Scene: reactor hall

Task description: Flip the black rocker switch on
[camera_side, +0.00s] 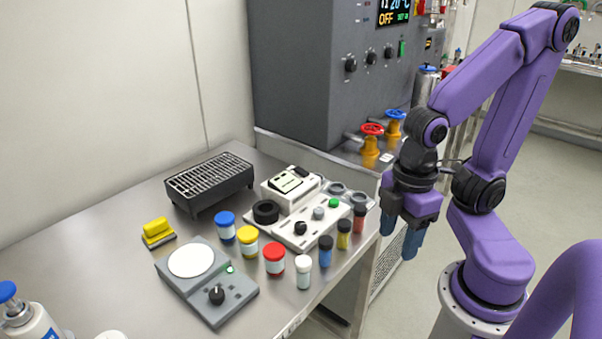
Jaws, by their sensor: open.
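A small dark part (301,172) shows at the back corner of a cream box (276,195) on the steel table. It may be the black rocker switch, but it is too small to tell, and so is its on or off position. My gripper (401,237) hangs pointing down past the table's right edge, to the right of the box and clear of it. Its blue-tipped fingers are apart, with nothing seen between them.
A pale panel (283,232) with knobs and a green button stands before the box. Several capped jars, including a red one (273,260), stand in front. A black grill (209,183), yellow block (157,231) and grey hotplate (232,306) are left. A dark cabinet (295,75) rises behind.

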